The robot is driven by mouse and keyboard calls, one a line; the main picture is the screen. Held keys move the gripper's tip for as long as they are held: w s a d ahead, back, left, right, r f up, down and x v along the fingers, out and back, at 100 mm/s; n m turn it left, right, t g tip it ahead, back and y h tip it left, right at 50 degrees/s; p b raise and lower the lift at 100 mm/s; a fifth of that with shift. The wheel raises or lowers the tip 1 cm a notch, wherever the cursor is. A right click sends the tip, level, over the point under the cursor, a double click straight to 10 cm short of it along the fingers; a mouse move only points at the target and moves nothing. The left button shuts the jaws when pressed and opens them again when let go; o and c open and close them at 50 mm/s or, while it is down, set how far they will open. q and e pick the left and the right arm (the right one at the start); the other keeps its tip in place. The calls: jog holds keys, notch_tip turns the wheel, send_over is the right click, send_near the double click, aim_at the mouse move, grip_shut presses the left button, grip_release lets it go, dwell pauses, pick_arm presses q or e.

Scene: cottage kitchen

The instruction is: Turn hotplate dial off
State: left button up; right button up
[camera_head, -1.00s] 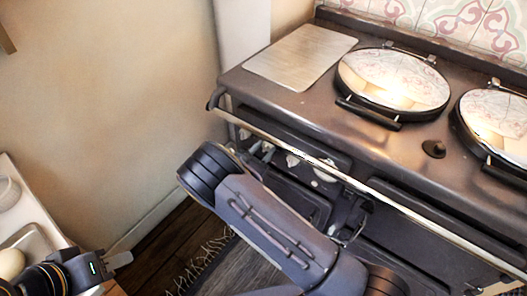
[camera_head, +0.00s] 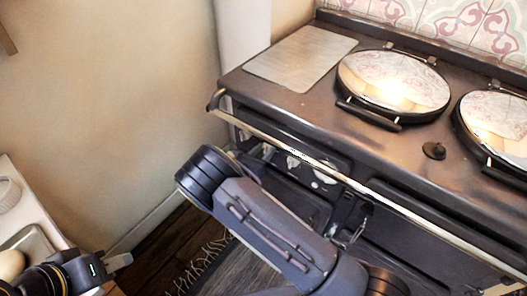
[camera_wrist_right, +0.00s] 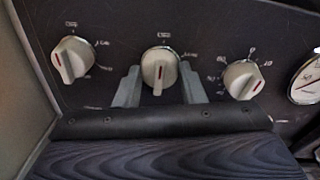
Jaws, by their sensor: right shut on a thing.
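In the right wrist view, three white dials with red marks sit in a row on a dark panel: a left dial (camera_wrist_right: 72,60), a middle dial (camera_wrist_right: 160,69) and a right dial (camera_wrist_right: 243,79). The middle dial's red mark points nearly straight up and down. My right gripper (camera_wrist_right: 159,76) has its fingers on either side of the middle dial and is shut on it. In the head view, pale dials (camera_head: 325,176) show under the stove's front rail; my arm hides the right gripper there. My left gripper (camera_head: 118,262) is at the lower left, away from the stove; its opening is unclear.
The dark stove (camera_head: 300,100) has two round shiny lids (camera_head: 393,82) and a metal plate (camera_head: 300,58) on top. A front rail (camera_head: 400,205) runs above the dials. A round gauge (camera_wrist_right: 306,82) is right of the dials. A counter (camera_head: 38,212) stands at the left.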

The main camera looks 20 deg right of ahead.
jog(key=o, duration=1)
jog(key=shift+a, duration=0.1)
jog(key=v, duration=0.7)
jog(key=shift+s+a, duration=0.25)
jog(key=shift+s, duration=0.1)
